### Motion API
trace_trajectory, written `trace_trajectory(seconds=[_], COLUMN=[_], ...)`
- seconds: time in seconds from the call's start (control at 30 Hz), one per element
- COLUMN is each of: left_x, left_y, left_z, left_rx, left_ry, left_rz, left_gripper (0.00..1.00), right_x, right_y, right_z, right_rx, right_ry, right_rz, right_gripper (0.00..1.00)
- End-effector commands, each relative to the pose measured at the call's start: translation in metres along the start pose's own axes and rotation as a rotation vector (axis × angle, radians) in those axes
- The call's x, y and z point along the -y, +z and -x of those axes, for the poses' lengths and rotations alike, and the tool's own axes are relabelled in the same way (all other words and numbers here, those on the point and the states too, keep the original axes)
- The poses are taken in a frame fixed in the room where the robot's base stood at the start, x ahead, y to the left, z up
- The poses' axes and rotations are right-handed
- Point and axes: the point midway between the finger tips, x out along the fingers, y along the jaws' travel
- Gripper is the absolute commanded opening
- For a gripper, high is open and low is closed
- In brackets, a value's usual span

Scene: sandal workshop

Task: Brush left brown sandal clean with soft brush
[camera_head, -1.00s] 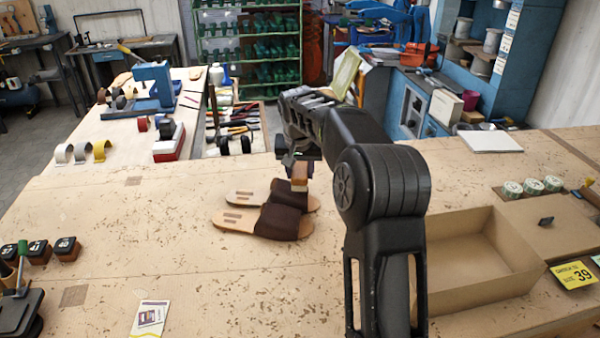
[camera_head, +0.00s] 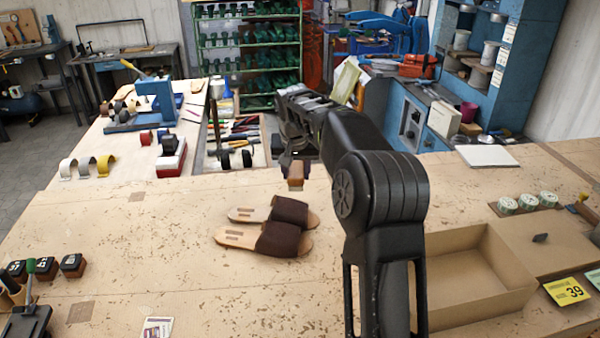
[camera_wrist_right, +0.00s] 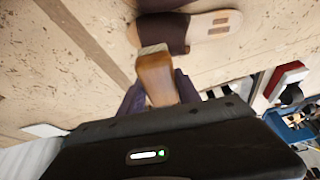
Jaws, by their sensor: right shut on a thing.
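Two brown sandals lie side by side on the workbench, with wide dark brown straps and tan soles, straps toward the right. The back sandal (camera_head: 289,209) is nearer my right gripper; the front sandal (camera_head: 279,239) lies just before it. My right gripper (camera_head: 295,163) is shut on a wooden brush (camera_head: 296,174), held behind the back sandal's strap and seemingly apart from it. In the right wrist view the brush (camera_wrist_right: 156,78) has pale bristles at its end, pointing toward the back sandal (camera_wrist_right: 207,28). Part of the front sandal shows at that view's top edge. My left gripper is not in view.
An open cardboard box (camera_head: 470,300) stands at the right, with several round tins (camera_head: 527,202) behind it. Several dark stamp-like blocks (camera_head: 72,265) stand at the left. A card (camera_head: 157,328) lies at the front edge. The bench around the sandals is clear.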

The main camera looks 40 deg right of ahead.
Motion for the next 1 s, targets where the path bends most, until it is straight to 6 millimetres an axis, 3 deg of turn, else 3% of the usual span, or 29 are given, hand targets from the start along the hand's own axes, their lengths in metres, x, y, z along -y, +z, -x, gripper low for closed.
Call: trace_trajectory(seconds=[0.2,0.3,0.73,1.0], left_x=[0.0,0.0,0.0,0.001], left_y=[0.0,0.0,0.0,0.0], left_z=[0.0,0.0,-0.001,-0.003], left_rx=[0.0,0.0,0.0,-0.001], left_ry=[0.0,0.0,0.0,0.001], left_rz=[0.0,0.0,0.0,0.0], left_gripper=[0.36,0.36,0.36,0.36], right_x=[0.036,0.043,0.044,0.044], right_y=[-0.009,-0.01,-0.009,-0.001], right_z=[0.009,0.011,0.009,-0.008], right_rx=[-0.001,-0.001,0.0,0.002], right_ry=[-0.044,-0.054,-0.054,-0.054], right_rz=[0.107,0.129,0.131,0.131], right_gripper=[0.0,0.0,0.0,0.0])
